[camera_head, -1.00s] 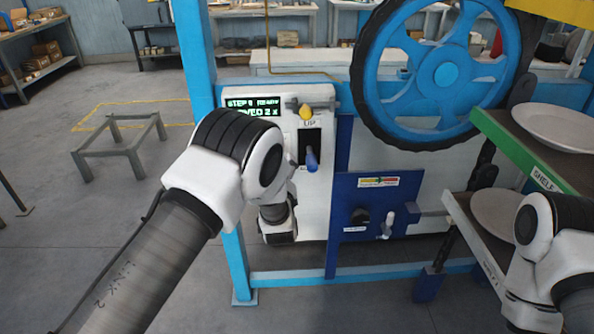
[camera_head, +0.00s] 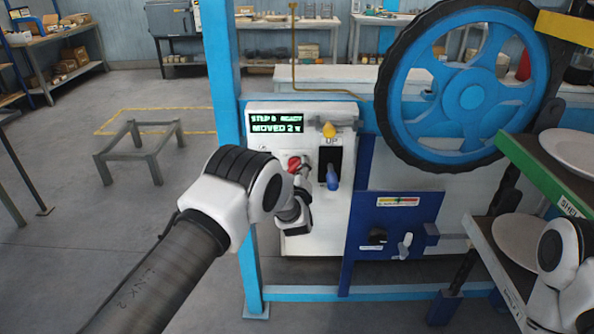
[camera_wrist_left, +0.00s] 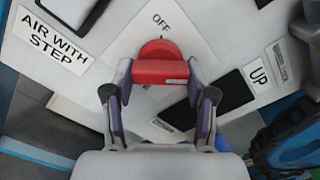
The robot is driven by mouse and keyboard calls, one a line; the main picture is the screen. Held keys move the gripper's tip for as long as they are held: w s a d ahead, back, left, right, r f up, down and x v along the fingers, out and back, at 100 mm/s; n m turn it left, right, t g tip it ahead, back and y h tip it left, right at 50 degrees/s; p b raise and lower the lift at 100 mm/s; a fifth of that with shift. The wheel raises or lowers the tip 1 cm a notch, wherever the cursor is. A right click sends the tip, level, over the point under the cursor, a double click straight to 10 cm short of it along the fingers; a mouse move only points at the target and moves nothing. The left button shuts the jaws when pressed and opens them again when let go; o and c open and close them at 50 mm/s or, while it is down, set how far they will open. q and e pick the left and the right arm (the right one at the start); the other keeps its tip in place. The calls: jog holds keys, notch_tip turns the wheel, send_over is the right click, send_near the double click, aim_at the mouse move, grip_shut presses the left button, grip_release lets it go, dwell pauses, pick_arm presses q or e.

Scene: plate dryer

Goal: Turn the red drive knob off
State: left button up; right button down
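The red drive knob (camera_head: 294,163) is on the white control panel (camera_head: 325,228), below the display and left of the blue-handled lever. In the left wrist view the red knob (camera_wrist_left: 160,68) sits on a white plate marked OFF. My left gripper (camera_head: 297,170) is at the panel. In the left wrist view the fingers of my left gripper (camera_wrist_left: 160,75) lie at both ends of the knob's bar and appear to touch it. The knob's lower part is hidden by my wrist in the head view. My right arm shows at the right edge, but its gripper is out of view.
The display (camera_head: 275,121) reads STEP and MOVED. A blue-handled lever (camera_head: 332,176) marked UP and a yellow knob (camera_head: 329,130) are close by on the right. A blue post (camera_head: 222,70) stands left of the panel. A blue wheel (camera_head: 468,90) and plate shelves are at the right.

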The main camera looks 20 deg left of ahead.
dwell(0.3)
pick_arm(q)
jog(key=shift+n+b, duration=1.2)
jog(key=shift+n, duration=0.4)
jog(key=n+b, duration=0.2)
jog(key=n, duration=0.3)
jog(key=shift+r+b, duration=0.2)
jog(key=shift+b, duration=0.2)
jog(key=n+b, duration=0.1)
jog(key=n, duration=0.2)
jog(key=n+b, duration=0.1)
jog(key=n, duration=0.1)
jog(key=shift+r+n, duration=0.2)
jog(key=shift+n, duration=0.2)
jog(key=shift+r+n+b, duration=0.2)
jog(key=shift+n+b, duration=0.6)
jog(key=shift+n, duration=1.3)
jog(key=o, duration=1.2)
jog(key=shift+w+f, duration=0.1)
jog(key=shift+c, duration=0.2)
